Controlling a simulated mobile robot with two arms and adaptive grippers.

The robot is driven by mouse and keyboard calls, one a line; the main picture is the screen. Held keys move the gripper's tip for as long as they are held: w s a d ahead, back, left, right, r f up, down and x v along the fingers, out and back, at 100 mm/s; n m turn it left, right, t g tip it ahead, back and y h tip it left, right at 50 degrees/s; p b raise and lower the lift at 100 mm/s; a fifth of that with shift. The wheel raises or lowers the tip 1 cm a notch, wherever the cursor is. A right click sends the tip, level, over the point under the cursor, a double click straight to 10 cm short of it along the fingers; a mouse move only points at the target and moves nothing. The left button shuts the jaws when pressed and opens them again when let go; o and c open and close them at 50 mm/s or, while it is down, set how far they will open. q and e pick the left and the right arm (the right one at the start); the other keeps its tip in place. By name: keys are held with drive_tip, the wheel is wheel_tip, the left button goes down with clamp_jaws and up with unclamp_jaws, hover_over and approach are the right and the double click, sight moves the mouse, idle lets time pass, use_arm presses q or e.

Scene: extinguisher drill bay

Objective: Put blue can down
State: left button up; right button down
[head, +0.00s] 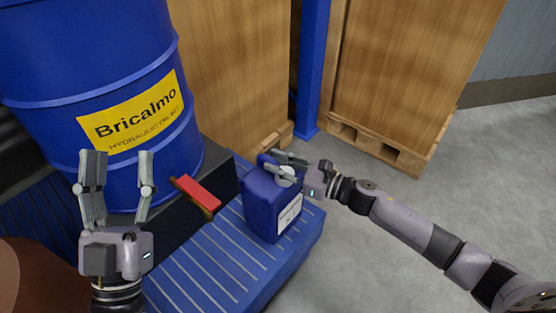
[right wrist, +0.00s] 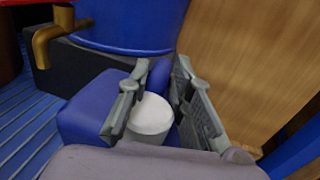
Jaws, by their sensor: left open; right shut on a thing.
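The blue can (head: 264,207) has a white label and stands upright on the blue ribbed platform (head: 196,278), near its right end. Its base appears to rest on the platform, though a small gap cannot be ruled out. My right gripper (head: 277,166) is shut at the top of the can. In the right wrist view, the fingers (right wrist: 158,92) lie either side of the white cap (right wrist: 151,114), with the blue can body (right wrist: 85,112) beside it. My left gripper (head: 118,158) is open and empty, in front of the big drum.
A blue drum (head: 95,60) with a yellow label stands on a black block (head: 222,178) left of the can. A brass tap with a red handle (head: 197,192) sticks out near the can. Wooden crates (head: 405,70) and a blue post (head: 312,70) stand behind. Grey floor (head: 400,200) is clear at right.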

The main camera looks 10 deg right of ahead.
use_arm(q)
drive_tip(key=shift+s+r, duration=0.35)
drive_tip(key=shift+r, duration=0.05)
use_arm(e)
drive_tip(key=shift+r, duration=0.2)
drive_tip(key=c, duration=1.8)
unclamp_jaws()
drive_tip(key=shift+f, duration=0.25)
drive_tip(key=o, duration=0.4)
drive_tip(key=shift+c, duration=0.2)
use_arm(q)
drive_tip(key=shift+s+t+h, duration=0.1)
drive_tip(key=shift+t+h, duration=0.2)
